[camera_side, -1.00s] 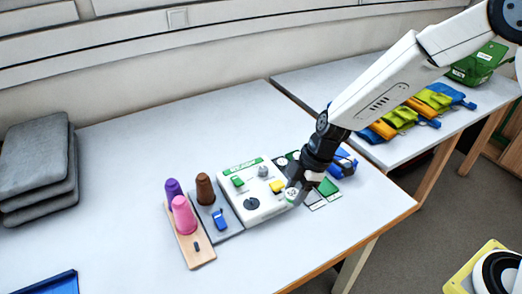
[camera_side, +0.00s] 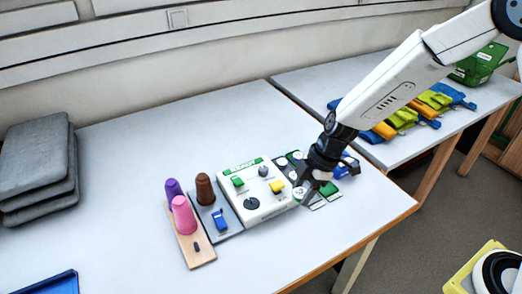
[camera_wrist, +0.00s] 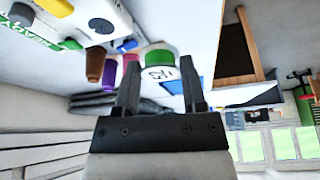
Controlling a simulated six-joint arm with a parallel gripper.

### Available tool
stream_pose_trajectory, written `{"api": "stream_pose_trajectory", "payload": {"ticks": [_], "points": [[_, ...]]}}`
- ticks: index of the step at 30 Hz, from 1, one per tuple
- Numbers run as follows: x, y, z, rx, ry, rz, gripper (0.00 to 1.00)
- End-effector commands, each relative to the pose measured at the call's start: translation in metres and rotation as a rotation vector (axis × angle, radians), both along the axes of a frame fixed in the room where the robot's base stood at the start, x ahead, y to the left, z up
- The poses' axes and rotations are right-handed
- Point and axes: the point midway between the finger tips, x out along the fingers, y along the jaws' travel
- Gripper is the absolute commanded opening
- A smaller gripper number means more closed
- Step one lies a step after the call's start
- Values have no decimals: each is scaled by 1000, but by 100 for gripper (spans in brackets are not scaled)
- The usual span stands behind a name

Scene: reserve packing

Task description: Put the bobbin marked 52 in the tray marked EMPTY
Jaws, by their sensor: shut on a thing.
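My gripper (camera_wrist: 160,88) is shut on a white bobbin with a green end (camera_wrist: 160,62), held between its two fingers in the wrist view. A dark number shows on the bobbin, upside down and hard to read. In the side view my gripper (camera_side: 303,192) is at the right edge of the white machine (camera_side: 254,204), and largely hides the bobbin. A dark holder with round white pieces (camera_side: 294,158) stands behind the gripper. Green and white patches (camera_side: 328,190) lie to its right, partly hidden. I cannot read any EMPTY label.
Purple, pink (camera_side: 183,214) and brown (camera_side: 205,188) cones stand left of the machine, with a blue piece (camera_side: 220,220) nearby. A blue item (camera_side: 350,166) is right of the gripper. Grey cushions (camera_side: 40,165) are stacked at far left. The table's front middle is clear.

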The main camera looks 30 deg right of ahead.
Motion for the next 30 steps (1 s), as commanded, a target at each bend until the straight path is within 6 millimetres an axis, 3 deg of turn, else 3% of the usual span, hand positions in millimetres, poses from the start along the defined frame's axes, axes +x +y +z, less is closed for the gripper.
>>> {"api": "stream_pose_trajectory", "payload": {"ticks": [16,21,30], "points": [[-24,-110,-28,-1,4,-7,0],[-31,-126,-33,2,2,-6,0],[-32,-131,-34,3,1,-3,0]]}}
